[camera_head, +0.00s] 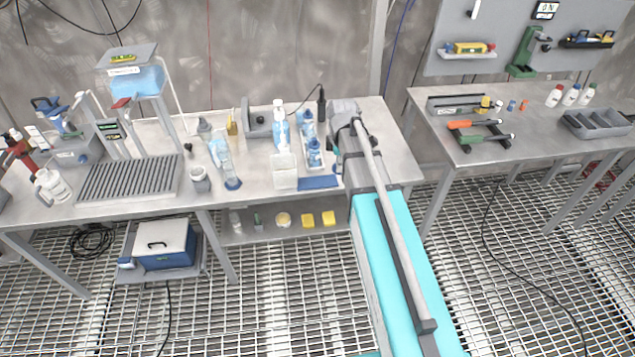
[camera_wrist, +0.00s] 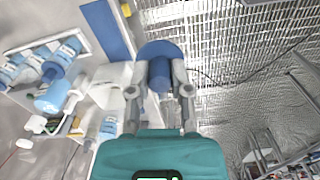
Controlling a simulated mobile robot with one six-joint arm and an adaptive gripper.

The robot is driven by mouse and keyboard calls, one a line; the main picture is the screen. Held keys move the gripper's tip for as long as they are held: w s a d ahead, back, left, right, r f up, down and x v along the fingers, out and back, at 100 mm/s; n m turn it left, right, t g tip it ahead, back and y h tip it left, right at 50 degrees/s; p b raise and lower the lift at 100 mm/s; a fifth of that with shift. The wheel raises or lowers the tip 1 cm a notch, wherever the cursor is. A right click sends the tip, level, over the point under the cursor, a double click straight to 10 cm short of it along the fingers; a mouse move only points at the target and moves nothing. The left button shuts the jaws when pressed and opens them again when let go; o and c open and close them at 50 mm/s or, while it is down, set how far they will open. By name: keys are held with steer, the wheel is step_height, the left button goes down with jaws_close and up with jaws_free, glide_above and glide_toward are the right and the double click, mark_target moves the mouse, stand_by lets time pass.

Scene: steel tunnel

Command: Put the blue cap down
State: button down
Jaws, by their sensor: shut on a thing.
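The blue cap (camera_wrist: 159,73) is held between the two fingers of my gripper (camera_wrist: 160,92) in the wrist view. It has a wide round rim and a narrower stub facing the gripper. In the head view my arm covers the gripper, and I cannot make out the cap for sure. In the wrist view the cap shows in front of the table edge and the floor grating; its height above the table is unclear. A flat blue mat (camera_wrist: 107,28) lies beside it to the upper left, and also shows in the head view (camera_head: 318,183).
A white tray (camera_head: 314,163) with blue-and-white bottles stands behind the mat. A white box (camera_head: 284,178) and a pump bottle (camera_head: 281,125) are left of it. A second table (camera_head: 510,150) is right.

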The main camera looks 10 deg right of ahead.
steer(key=shift+a+f, duration=0.1)
steer(key=shift+a, duration=0.05)
steer(key=shift+f, duration=0.1)
step_height(320, 180, down, 6)
steer(key=a+b, duration=0.1)
steer(key=b, duration=0.5)
steer(key=shift+w, duration=0.1)
steer(key=b, duration=0.9)
glide_above(327, 182)
step_height(327, 182, down, 9)
steer(key=shift+r, duration=0.1)
